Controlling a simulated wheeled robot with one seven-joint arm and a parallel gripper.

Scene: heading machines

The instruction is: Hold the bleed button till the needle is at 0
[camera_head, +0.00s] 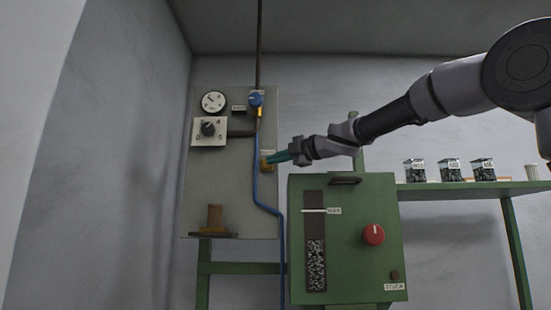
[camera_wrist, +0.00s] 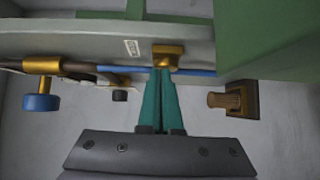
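The round white gauge (camera_head: 214,102) is at the top left of the grey panel; its needle is too small to read surely. A brass button fitting (camera_head: 267,165) sits at the panel's right edge; I take it for the bleed button. It also shows in the wrist view (camera_wrist: 168,52), beside a small label. My gripper (camera_head: 272,159) has its teal fingers together and empty. In the wrist view the fingertips (camera_wrist: 163,71) reach the brass fitting's near face. They look touching or nearly so; I cannot tell whether it is pressed in.
A blue-handled valve (camera_head: 256,98) and a selector knob (camera_head: 208,129) are on the panel. A blue hose (camera_head: 256,185) runs down past the fitting. A green machine (camera_head: 350,270) with a red knob (camera_head: 373,234) stands below my arm. Jars (camera_head: 450,170) stand on the right shelf.

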